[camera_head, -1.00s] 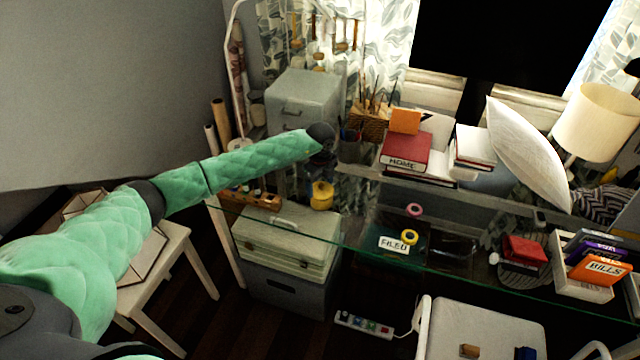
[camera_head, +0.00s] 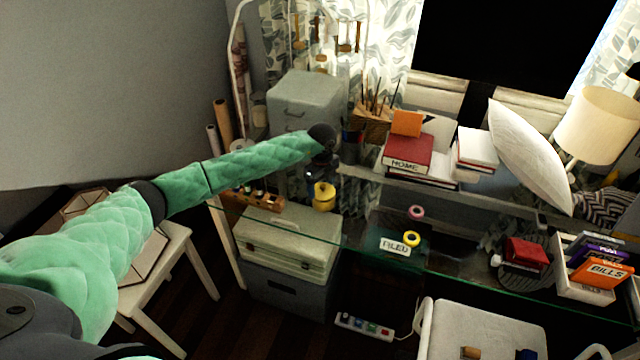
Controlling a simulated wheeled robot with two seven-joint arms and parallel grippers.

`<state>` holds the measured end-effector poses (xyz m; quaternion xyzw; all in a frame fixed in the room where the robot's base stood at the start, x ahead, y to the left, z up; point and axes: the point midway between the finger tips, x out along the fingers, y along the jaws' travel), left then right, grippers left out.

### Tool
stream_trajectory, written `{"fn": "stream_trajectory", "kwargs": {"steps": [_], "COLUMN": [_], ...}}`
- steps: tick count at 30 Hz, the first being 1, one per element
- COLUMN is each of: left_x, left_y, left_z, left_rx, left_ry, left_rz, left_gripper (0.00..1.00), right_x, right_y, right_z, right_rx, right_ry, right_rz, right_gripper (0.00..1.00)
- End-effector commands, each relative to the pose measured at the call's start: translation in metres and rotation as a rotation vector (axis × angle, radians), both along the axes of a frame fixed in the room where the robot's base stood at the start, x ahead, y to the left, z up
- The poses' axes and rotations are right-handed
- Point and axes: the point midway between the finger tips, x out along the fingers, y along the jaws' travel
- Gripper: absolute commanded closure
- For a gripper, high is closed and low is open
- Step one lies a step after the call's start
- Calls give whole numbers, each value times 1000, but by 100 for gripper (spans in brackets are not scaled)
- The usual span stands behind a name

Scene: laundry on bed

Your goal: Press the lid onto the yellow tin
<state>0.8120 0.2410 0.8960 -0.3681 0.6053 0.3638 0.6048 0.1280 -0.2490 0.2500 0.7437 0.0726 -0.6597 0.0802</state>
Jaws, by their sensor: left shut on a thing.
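The yellow tin (camera_head: 323,202) stands on the glass desk, near its left end. My left arm reaches in from the left, and my left gripper (camera_head: 322,184) points down directly above the tin. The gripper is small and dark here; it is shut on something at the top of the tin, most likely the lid. The lid's edge and whether it sits level on the tin are too small to make out. My right gripper is not in view.
A wooden rack of small bottles (camera_head: 258,200) stands left of the tin. Tape rolls (camera_head: 411,239) and a "FILED" tray (camera_head: 395,247) lie to the right. A grey cabinet (camera_head: 303,100) and a red book (camera_head: 408,153) are behind. Bare glass lies right of the tin.

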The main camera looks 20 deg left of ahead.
Motion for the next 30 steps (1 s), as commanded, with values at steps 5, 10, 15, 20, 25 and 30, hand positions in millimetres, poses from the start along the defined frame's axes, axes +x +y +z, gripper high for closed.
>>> {"fn": "stream_trajectory", "kwargs": {"steps": [5, 10, 15, 20, 25, 30], "left_x": [0, 1, 2, 2, 2, 2], "left_y": [0, -1, -2, -3, -3, -3], "left_z": [-12, -14, -17, -18, -18, -18], "left_rx": [0, 0, 0, 0, 0, 0], "left_ry": [0, 0, 0, 0, 0, 0], "left_rz": [0, 0, 0, 0, 0, 0], "left_gripper": [48, 48, 48, 48, 48, 48], "right_x": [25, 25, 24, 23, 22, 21], "right_y": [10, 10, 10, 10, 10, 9], "right_z": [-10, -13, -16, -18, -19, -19], "right_rx": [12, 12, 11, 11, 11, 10], "right_ry": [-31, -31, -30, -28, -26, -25], "right_rz": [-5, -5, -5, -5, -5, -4], "right_gripper": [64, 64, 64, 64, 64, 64]}}
